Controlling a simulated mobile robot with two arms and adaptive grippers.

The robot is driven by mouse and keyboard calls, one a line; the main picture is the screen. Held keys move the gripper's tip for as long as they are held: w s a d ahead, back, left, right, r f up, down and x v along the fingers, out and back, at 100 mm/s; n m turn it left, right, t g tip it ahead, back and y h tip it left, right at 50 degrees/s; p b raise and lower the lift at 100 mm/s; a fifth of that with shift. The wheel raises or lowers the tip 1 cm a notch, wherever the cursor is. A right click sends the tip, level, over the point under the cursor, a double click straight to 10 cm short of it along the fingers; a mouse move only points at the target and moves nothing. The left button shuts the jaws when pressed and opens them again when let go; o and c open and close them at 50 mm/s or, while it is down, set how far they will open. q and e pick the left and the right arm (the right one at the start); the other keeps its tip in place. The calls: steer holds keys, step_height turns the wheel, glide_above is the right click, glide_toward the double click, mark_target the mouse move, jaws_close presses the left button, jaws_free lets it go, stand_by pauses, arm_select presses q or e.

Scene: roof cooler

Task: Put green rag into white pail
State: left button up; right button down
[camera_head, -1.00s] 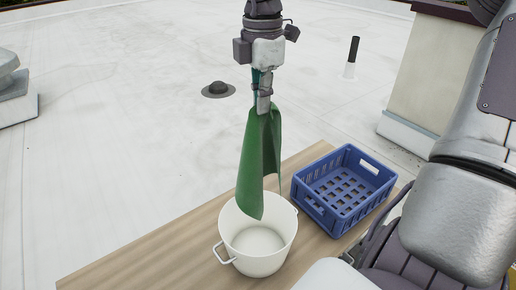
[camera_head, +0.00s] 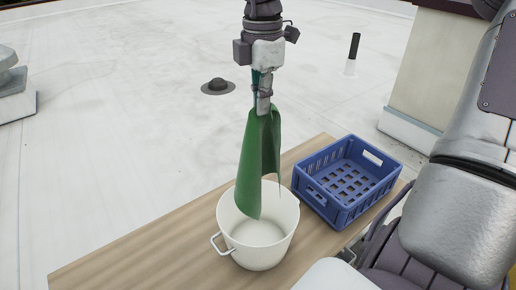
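The green rag (camera_head: 258,155) hangs down in folds from my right gripper (camera_head: 264,104), which is shut on its upper part. The white pail (camera_head: 262,250) stands upright on the wooden table, with a handle at its left side. The rag's lower end is over the pail's opening and appears to reach just below the level of its rim. The pail's inner floor shows and looks empty. My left gripper is not in view.
A blue crate (camera_head: 347,183) stands on the wooden table (camera_head: 150,250), close to the right of the pail. The table is clear to the left of the pail. A pale roof lies behind, with a dark vent (camera_head: 218,86) and a pipe (camera_head: 352,52).

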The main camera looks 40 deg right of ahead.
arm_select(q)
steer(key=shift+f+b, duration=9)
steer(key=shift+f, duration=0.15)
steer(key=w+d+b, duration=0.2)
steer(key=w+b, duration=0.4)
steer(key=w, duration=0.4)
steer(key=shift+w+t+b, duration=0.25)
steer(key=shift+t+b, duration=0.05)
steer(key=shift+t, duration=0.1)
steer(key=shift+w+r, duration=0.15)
